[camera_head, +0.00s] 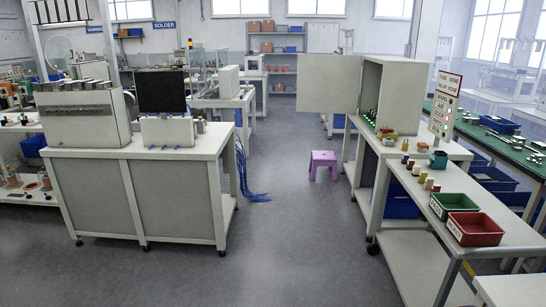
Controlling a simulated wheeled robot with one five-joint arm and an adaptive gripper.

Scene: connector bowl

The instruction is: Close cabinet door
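A pale grey cabinet (402,92) stands on the white workbench at the right. Its flat door (328,82) is wide open and sticks out to the left over the aisle. The door's right edge meets the cabinet's front left edge. Small green-lit items show at the bottom of the cabinet's opening, and most of its inside is hidden by the angle. My gripper is not in view.
A purple stool (323,165) stands on the floor below the door. The grey aisle floor (290,235) is clear in front. A white bench (140,152) is on the left, with blue cables (250,175) beside it. Green (454,204) and red (474,228) bins sit on the right workbench.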

